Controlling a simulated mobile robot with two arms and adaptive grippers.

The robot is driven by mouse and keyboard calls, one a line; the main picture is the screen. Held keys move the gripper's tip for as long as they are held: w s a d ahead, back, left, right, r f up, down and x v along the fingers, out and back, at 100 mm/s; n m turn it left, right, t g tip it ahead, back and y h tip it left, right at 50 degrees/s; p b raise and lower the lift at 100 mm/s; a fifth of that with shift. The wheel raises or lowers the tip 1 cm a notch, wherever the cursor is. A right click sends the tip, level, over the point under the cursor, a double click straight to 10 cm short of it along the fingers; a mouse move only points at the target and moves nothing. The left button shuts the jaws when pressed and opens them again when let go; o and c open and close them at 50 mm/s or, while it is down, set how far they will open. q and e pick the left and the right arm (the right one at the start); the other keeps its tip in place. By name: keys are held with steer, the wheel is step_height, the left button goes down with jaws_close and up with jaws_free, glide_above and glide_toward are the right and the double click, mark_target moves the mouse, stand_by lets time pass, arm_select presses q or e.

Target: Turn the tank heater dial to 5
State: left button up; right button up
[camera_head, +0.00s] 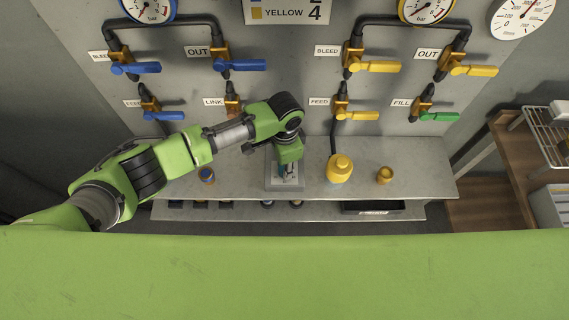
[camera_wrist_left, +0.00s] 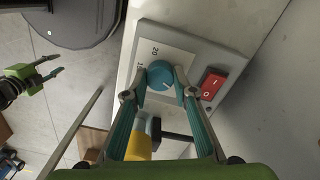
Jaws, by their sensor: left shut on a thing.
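The tank heater is a grey box (camera_head: 270,180) on the shelf, mostly hidden by my left arm in the head view. In the left wrist view its blue round dial (camera_wrist_left: 161,76) sits on a pale scale plate (camera_wrist_left: 178,57). A "20" shows on the plate, with another number partly hidden beside the dial. A short pale mark on the dial points toward the lower right of the picture. My left gripper (camera_wrist_left: 162,84) is shut on the dial, one finger on each side. My right gripper (camera_wrist_left: 54,66) is at the left of the wrist view, empty, its fingers apart.
A red rocker switch (camera_wrist_left: 212,84) is beside the dial on the heater. A yellow bottle-like thing (camera_head: 340,168) and a small yellow cup (camera_head: 384,175) stand right of it on the shelf (camera_head: 425,170). Valves with blue, yellow and green handles line the panel behind.

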arm_select(q)
steer(key=m, duration=0.3)
steer(key=shift+m, duration=2)
steer(key=o, duration=1.1)
step_height(320, 180, up, 12)
steer(key=shift+r, duration=0.1)
